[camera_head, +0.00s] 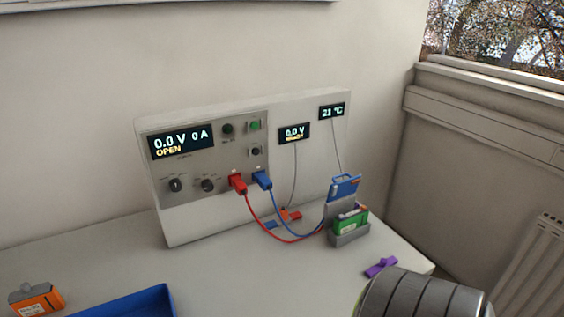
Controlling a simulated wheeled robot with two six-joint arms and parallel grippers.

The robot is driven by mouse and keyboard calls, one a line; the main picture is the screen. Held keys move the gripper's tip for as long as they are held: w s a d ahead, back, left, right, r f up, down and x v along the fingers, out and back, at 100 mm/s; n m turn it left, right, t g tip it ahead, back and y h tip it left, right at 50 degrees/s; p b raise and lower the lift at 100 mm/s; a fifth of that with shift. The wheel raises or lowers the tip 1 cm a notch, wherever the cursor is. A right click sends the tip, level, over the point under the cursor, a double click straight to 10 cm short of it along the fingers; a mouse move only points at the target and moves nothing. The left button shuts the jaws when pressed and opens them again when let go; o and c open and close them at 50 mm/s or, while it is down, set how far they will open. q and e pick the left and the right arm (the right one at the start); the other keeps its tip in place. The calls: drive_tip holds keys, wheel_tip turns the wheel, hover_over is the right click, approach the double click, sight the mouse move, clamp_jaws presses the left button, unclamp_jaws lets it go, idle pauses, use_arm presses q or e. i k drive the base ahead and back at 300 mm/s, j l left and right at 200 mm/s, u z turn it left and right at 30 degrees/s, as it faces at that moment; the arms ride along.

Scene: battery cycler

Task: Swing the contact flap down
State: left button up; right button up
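The contact flap (344,187) is blue and stands raised at the back of a small grey battery holder (347,239) on the right part of the bench. A green battery (350,221) sits in the holder below the flap, with its top showing. Red and blue leads run from the cycler's front to the holder. A ribbed dark grey cylinder, which looks like part of my arm, shows at the bottom right. Neither of my grippers is in view.
The cycler panel (216,207) stands behind, its displays reading 0.0 V, 0 A, OPEN and 21 °C. A purple piece (381,267) lies right of the holder. An orange battery (38,299) and a blue tray (128,303) are at the front left. The middle front is clear.

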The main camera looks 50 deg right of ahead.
sight(337, 190)
drive_tip(key=k+l+u, duration=0.15)
drive_tip(key=u, duration=0.3)
drive_tip(key=k+l+u, duration=0.2)
drive_tip(key=u, duration=0.25)
drive_tip(key=k+l+u, duration=0.15)
drive_tip(key=u, duration=0.3)
drive_tip(key=k+u, duration=0.3)
drive_tip(key=u, duration=0.15)
drive_tip(key=k+l+u, duration=0.1)
drive_tip(key=k+u, duration=0.4)
drive_tip(key=k, duration=0.65)
drive_tip(key=k+l+z, duration=0.45)
drive_tip(key=l+z, duration=0.3)
drive_tip(key=k+l+z, duration=0.2)
drive_tip(key=l+z, duration=0.15)
